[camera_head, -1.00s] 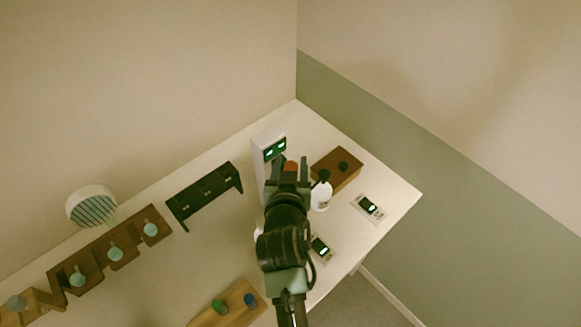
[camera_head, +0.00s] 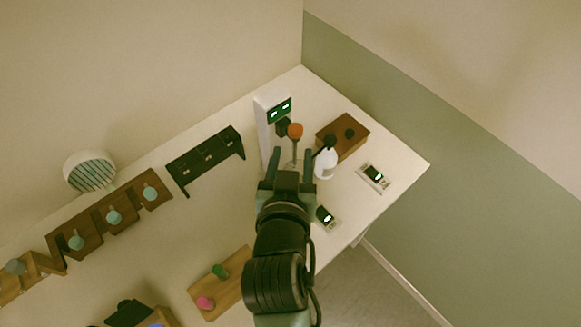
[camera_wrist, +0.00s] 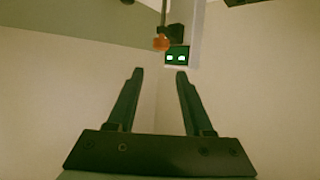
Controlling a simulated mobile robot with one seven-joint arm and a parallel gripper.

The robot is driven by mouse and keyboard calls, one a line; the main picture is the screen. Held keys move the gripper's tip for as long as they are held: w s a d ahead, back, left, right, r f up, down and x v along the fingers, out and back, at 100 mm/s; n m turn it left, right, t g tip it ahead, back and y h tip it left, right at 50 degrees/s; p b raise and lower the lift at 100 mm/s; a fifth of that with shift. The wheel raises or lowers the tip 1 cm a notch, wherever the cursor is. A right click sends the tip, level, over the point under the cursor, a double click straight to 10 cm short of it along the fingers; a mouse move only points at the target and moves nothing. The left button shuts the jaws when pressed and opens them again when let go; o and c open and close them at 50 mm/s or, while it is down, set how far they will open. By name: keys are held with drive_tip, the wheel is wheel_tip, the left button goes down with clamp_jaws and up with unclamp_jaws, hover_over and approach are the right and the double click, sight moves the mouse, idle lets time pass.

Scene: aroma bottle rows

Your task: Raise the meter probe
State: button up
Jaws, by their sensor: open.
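The meter probe has an orange knob (camera_head: 295,130) on top of a thin stem, beside the white meter tower (camera_head: 264,131) with a green display (camera_head: 279,111). In the wrist view the orange knob (camera_wrist: 161,43) appears just beyond my fingertips, and the display (camera_wrist: 177,56) is right behind it. My gripper (camera_head: 290,157) is open, with its two fingers apart and nothing between them. In the wrist view my gripper (camera_wrist: 159,74) points toward the knob without touching it. The lower end of the probe is partly hidden by my gripper.
A white bottle (camera_head: 325,163) stands close to the right of my gripper. A brown block (camera_head: 341,137) and small meters (camera_head: 375,174) (camera_head: 325,215) are also to the right. A black rack (camera_head: 206,160) and a wooden rack with bottles (camera_head: 115,213) are to the left.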

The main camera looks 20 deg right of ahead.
drive_tip(key=shift+v, duration=1.25)
drive_tip(key=shift+w+r, duration=0.1)
drive_tip(key=shift+r, duration=0.05)
drive_tip(key=w+a+r+n+t+y+b, duration=0.1)
drive_tip(key=w+a+r+t+b, duration=0.2)
drive_tip(key=r, duration=0.9)
drive_tip(key=w+a+r+n+t+y+b, duration=0.1)
drive_tip(key=w+a+r+t, duration=0.3)
drive_tip(key=r, duration=0.8)
drive_tip(key=s+a+r+n+t+y, duration=0.1)
drive_tip(key=s+r+t, duration=0.1)
drive_tip(key=r, duration=0.4)
drive_tip(key=s+a+r+n+t+y+b, duration=0.1)
drive_tip(key=s+r+t, duration=0.2)
drive_tip(key=r, duration=0.3)
drive_tip(key=s+a+r+n+t+y, duration=0.1)
drive_tip(key=s+r+t, duration=0.2)
drive_tip(key=r, duration=0.3)
drive_tip(key=shift+s+a+y, duration=0.25)
drive_tip(key=shift+s+y, duration=0.05)
drive_tip(key=shift+y, duration=0.1)
drive_tip(key=shift+f, duration=0.1)
